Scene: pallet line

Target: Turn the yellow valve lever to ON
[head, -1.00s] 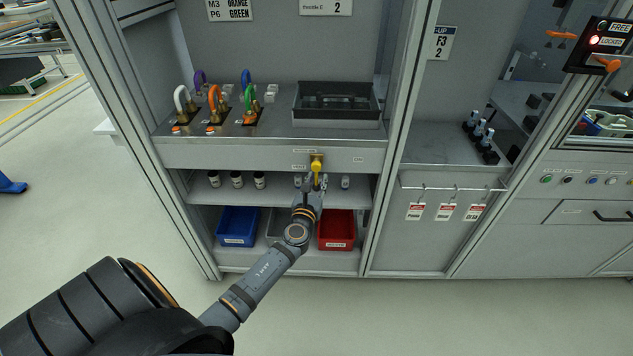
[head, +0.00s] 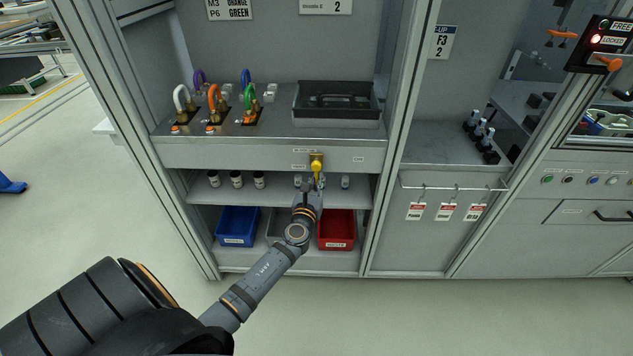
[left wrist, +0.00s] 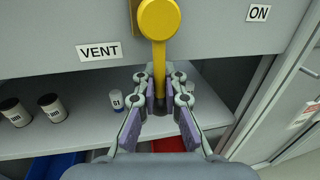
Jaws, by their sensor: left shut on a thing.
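The yellow valve lever (head: 316,167) is on the front panel of the middle cabinet. In the left wrist view the lever (left wrist: 159,58) hangs straight down from its round hub. A VENT label (left wrist: 98,51) is to its left and an ON label (left wrist: 259,13) to its right. My left gripper (head: 312,187) is below the hub, and in the left wrist view its fingers (left wrist: 159,98) are closed around the lower end of the lever. My right gripper is not in view.
A shelf below the panel holds several small black-and-white containers (head: 236,179). Under it are a blue bin (head: 237,226) and a red bin (head: 337,230), partly behind my arm. Coloured hoses (head: 214,98) and a black tray (head: 337,100) stand on the top above.

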